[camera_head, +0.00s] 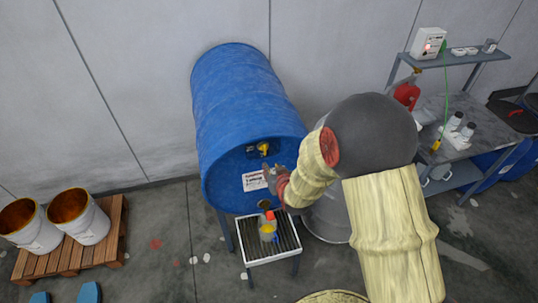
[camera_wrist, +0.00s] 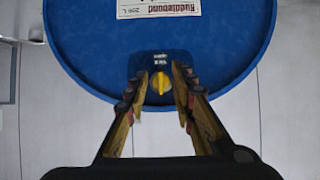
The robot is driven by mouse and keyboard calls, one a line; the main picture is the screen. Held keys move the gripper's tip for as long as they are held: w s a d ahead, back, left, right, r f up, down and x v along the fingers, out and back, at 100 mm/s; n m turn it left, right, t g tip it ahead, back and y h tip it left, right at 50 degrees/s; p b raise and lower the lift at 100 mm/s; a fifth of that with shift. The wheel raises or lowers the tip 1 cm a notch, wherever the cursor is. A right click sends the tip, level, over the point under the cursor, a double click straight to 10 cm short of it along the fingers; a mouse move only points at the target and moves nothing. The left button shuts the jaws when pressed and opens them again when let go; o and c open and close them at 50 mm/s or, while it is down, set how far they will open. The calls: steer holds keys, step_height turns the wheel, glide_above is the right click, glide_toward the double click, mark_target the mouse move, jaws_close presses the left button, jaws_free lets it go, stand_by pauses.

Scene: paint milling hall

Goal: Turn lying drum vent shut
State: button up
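A blue drum (camera_head: 248,95) lies on its side on a stand, its round end facing me. A yellow vent knob (camera_head: 263,147) sits high on that end, in a dark recess. In the wrist view, where the drum (camera_wrist: 75,45) appears upside down, the knob (camera_wrist: 161,82) shows between the fingertips, its grip close to upright in the picture. My gripper (camera_head: 274,176) is in front of the drum's end, just below and right of the knob in the head view. Its fingers (camera_wrist: 160,76) are open, one on each side of the knob; I cannot tell whether they touch it.
A bottle with a red cap (camera_head: 268,226) stands on a grated stand (camera_head: 258,248) below the drum's end. Two open buckets (camera_head: 84,216) stand on a wooden pallet (camera_head: 66,263) at left. A bench (camera_head: 480,125) with bottles stands at right. A wall is behind the drum.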

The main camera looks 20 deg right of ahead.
mark_target(265, 148)
steer(key=shift+t, duration=0.9)
steer(key=shift+w+r+p, duration=0.2)
steer(key=shift+w+p, duration=0.25)
steer(key=shift+w, duration=1.95)
steer(key=shift+w+r+p, duration=0.2)
steer(key=shift+w+p, duration=0.25)
steer(key=shift+w, duration=1.9)
steer(key=shift+c, duration=0.5)
jaws_close()
